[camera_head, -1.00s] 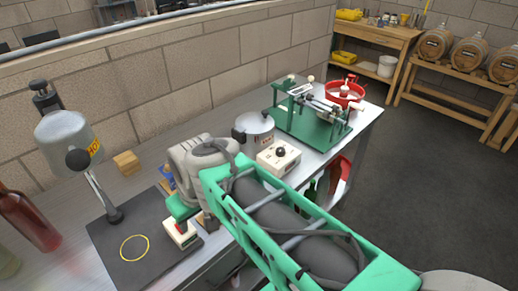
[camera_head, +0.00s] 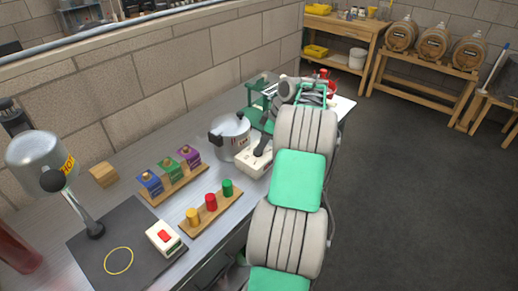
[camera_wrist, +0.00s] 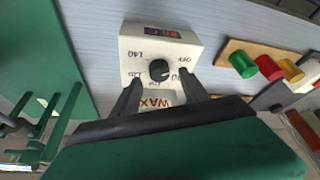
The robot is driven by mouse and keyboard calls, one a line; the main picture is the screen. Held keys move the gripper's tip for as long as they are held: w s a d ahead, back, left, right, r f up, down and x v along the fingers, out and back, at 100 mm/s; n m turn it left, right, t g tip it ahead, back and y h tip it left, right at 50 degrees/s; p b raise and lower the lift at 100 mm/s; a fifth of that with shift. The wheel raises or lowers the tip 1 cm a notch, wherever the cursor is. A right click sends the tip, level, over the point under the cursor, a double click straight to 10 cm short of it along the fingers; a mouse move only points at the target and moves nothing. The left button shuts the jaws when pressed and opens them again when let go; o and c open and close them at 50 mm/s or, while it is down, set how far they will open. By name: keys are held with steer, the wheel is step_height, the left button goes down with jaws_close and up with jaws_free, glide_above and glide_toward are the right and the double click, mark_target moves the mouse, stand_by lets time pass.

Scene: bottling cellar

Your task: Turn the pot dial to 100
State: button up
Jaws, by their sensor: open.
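The white control box (camera_wrist: 180,45) marked WAX fills the upper middle of the wrist view. Its black round dial (camera_wrist: 158,71) has scale marks around it, with 140, 120 and OFF partly legible, upside down. A small red display (camera_wrist: 163,30) is too small to read. My gripper (camera_wrist: 160,77) is open, one dark finger on each side of the dial. I cannot tell whether either finger touches it. In the head view the control box (camera_head: 247,163) stands beside the metal pot (camera_head: 232,137), partly covered by my arm.
A green press frame (camera_head: 254,115) stands behind the box. Nearer are a rack of coloured blocks (camera_head: 176,185), a board with yellow, red and green pegs (camera_head: 210,213), and a dark mat (camera_head: 95,260) with a lever device. The floor at right is clear.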

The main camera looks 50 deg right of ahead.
steer(key=shift+x, duration=1.3)
steer(key=shift+w, duration=0.1)
steer(key=shift+c, duration=0.5)
jaws_close()
steer(key=shift+a, duration=0.15)
